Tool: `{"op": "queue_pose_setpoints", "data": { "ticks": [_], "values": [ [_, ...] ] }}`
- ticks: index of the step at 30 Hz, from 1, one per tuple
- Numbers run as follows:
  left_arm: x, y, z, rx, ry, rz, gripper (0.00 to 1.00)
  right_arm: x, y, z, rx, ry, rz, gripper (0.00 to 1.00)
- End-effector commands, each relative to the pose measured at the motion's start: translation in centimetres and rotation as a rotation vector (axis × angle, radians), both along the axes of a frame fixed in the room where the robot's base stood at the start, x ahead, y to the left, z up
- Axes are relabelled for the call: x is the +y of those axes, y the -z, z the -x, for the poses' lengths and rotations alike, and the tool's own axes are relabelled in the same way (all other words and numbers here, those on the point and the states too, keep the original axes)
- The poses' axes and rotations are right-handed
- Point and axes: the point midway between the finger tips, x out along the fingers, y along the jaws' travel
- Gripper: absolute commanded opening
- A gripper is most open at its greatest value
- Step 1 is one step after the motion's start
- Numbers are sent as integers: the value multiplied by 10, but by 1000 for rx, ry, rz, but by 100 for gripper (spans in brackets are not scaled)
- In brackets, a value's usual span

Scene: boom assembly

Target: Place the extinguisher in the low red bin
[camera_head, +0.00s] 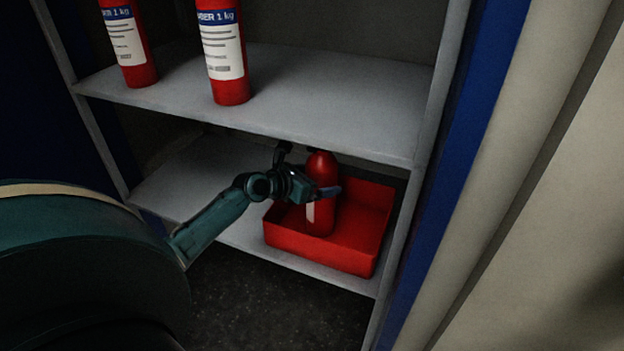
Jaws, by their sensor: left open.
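A red extinguisher (321,215) with a dark top stands upright in the low red bin (343,253), towards its left side. The bin sits on the lower shelf at the right. My left gripper (330,192) reaches in from the left, with a finger across the front of the extinguisher's body. It is open, with the extinguisher at its fingers; whether they touch it cannot be told. My right gripper is not in view.
Two more red extinguishers, one at the far left (130,45) and one nearer the middle (224,55), stand on the upper shelf (320,95), close above my gripper. The lower shelf (180,185) is bare left of the bin. A cabinet side (440,170) bounds the right.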

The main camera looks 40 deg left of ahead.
Motion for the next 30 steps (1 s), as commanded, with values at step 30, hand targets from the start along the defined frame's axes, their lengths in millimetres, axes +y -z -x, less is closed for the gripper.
{"op": "queue_pose_setpoints", "data": {
  "ticks": [30],
  "values": [
    [22,-43,109,-2,14,-27,93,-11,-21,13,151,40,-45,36]
  ]
}}
